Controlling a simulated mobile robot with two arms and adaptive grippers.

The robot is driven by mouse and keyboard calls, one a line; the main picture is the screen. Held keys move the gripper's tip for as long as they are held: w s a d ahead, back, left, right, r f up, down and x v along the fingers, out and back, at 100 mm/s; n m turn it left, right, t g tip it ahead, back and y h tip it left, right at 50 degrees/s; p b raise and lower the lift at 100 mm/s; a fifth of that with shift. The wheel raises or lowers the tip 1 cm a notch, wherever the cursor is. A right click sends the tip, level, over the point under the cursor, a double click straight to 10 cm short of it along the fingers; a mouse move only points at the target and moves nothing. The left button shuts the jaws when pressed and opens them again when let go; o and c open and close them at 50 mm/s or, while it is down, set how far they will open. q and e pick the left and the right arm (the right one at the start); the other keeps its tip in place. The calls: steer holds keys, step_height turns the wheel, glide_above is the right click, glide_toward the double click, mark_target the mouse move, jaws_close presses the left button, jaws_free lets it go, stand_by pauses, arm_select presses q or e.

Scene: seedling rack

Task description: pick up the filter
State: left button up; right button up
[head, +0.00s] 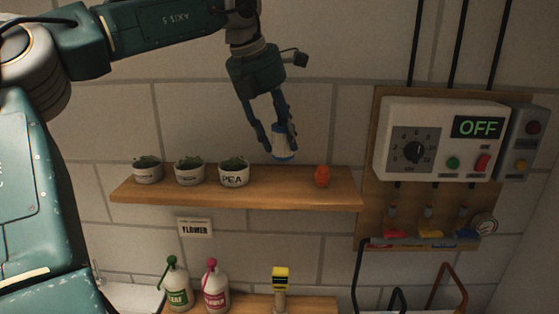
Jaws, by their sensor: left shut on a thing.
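The filter (281,140) is a small, pale cylinder with a blue rim at its lower end. My left gripper (279,138) comes down from above and is shut on the filter. It holds the filter upright in front of the wall, just above the upper wooden shelf (285,189). The fingers cover parts of the filter's sides. I cannot tell from this view how large the gap is between the filter and the shelf. My right gripper is not in view.
Several things stand on the upper shelf: seedling pots, one marked PEA (234,178), and an orange object (322,176). A control box (440,138) reading OFF is mounted at right, above coloured valves. Bottles (215,289) and a yellow-topped item (281,280) stand below.

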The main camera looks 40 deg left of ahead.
arm_select(q)
step_height(320, 180, up, 14)
steer(key=shift+d+f+p, duration=0.1)
steer(key=shift+p, duration=0.4)
